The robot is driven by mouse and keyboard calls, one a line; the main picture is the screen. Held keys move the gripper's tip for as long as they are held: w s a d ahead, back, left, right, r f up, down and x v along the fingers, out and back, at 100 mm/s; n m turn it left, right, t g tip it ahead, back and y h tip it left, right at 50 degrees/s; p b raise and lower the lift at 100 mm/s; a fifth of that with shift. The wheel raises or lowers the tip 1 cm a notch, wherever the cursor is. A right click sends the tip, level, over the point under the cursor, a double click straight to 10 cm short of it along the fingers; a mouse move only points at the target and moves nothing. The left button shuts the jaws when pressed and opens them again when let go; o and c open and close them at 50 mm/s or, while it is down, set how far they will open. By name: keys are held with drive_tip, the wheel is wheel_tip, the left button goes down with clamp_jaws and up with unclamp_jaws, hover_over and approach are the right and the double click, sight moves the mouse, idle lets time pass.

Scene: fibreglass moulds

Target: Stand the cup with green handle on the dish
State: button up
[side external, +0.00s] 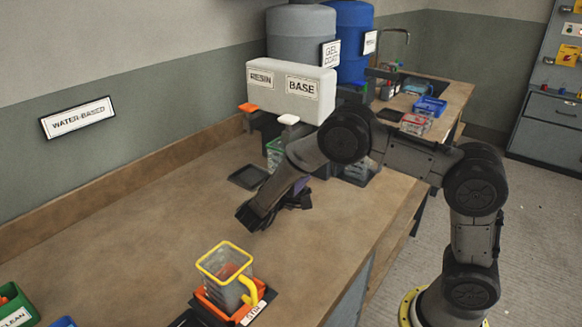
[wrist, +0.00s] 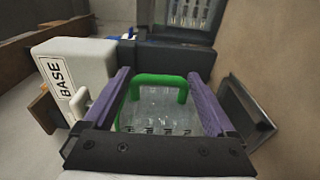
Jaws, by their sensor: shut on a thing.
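The clear cup with green handle (wrist: 160,118) sits between the two purple fingers of my gripper (wrist: 160,78) in the wrist view. My gripper is shut on it, with the green handle at the far side. In the side view my gripper (side external: 300,190) is mostly hidden behind my arm, and a green-edged part, likely the cup (side external: 274,150), shows beside it. I cannot tell whether the cup touches the bench. A dark square dish (side external: 248,177) lies empty on the bench just left of it; a dark square piece, likely the dish (wrist: 246,108), is right of my gripper in the wrist view.
The white resin tank (side external: 290,92) with orange and white taps stands close behind my gripper. A yellow-handled cup (side external: 228,272) stands on an orange base at the front. A green bin (side external: 15,303) is at the lower left. The bench left of the dish is clear.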

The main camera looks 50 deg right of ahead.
drive_tip(key=shift+s+r+m, duration=0.2)
drive_tip(key=shift+r+m, duration=0.1)
drive_tip(key=shift+r, duration=0.2)
drive_tip(key=shift+c, duration=0.7)
drive_tip(key=shift+w+f, duration=0.1)
drive_tip(key=shift+f, duration=0.05)
drive_tip(key=shift+f, duration=2.7)
drive_tip(key=shift+f, duration=0.1)
